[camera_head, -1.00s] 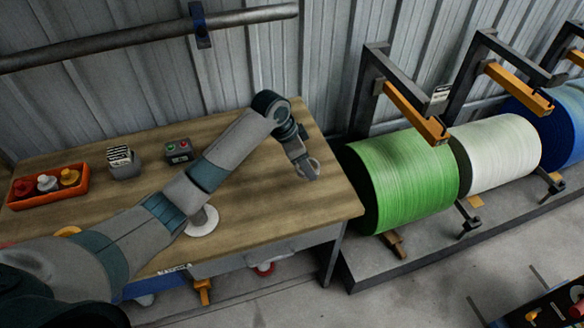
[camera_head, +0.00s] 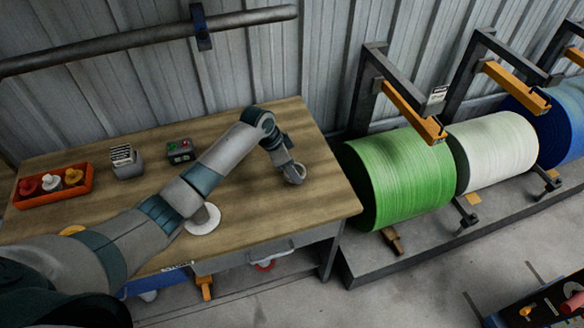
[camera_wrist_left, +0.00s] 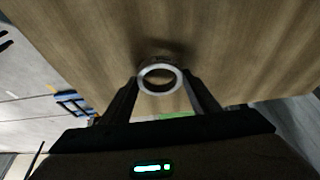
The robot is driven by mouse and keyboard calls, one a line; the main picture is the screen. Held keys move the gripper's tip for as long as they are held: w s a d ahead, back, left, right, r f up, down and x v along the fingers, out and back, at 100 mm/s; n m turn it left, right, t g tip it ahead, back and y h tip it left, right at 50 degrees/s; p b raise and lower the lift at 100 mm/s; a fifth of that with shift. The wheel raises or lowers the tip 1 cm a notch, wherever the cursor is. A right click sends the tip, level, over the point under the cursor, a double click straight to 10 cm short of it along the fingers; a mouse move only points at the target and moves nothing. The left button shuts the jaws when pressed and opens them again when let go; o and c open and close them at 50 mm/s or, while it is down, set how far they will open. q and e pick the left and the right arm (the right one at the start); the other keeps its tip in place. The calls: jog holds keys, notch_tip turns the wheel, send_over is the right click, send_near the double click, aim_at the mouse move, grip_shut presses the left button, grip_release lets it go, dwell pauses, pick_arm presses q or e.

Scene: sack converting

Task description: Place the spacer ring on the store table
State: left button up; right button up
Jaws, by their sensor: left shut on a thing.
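The spacer ring is a pale grey ring (camera_head: 303,172) at the tip of my left gripper (camera_head: 294,174), over the right part of the wooden store table (camera_head: 255,215). In the left wrist view the ring (camera_wrist_left: 160,90) sits between the two dark fingers of my left gripper (camera_wrist_left: 162,84), which is shut on it. The wooden top fills the view behind it, with a dark shadow close by the ring. I cannot tell whether the ring touches the wood. My right gripper is not in view.
On the table stand an orange tray (camera_head: 52,199) with several small parts, a grey card holder (camera_head: 127,170), a button box (camera_head: 180,156) and a white disc-based item (camera_head: 203,228) beside my arm. Green (camera_head: 397,178) and white (camera_head: 497,150) rolls stand to the right. The wood around the ring is clear.

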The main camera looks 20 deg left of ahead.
pick_arm(q)
jog(key=shift+f, duration=0.55)
jog(key=shift+f, duration=0.15)
jog(key=o, duration=1.3)
jog(key=shift+c, duration=0.2)
jog(key=b+v, duration=0.2)
jog(key=v, duration=1)
